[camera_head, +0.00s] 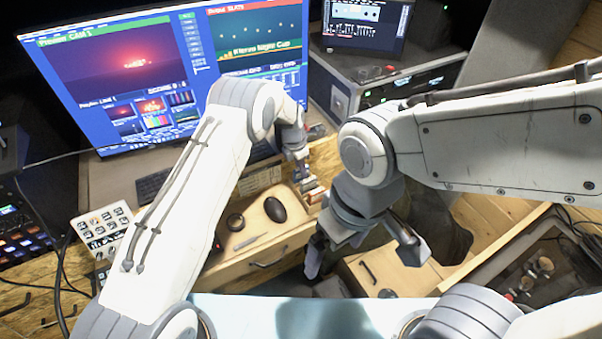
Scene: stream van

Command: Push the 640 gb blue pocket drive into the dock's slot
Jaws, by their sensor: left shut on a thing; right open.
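My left gripper (307,183) is at the end of the arm reaching over the desk, below the large monitor. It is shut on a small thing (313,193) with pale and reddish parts. The thing is mostly hidden by the fingers, and I cannot tell whether it is the 640 gb blue pocket drive. My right gripper (362,262) is open and empty, lower and to the right, pointing down with its fingers spread wide. I cannot make out the dock or its slot; my arms cover part of the desk.
A large monitor (120,50) stands at the back left. A button panel (103,228) is at left. A black equipment case (380,75) stands at back right, an open wooden bin (500,247) at right.

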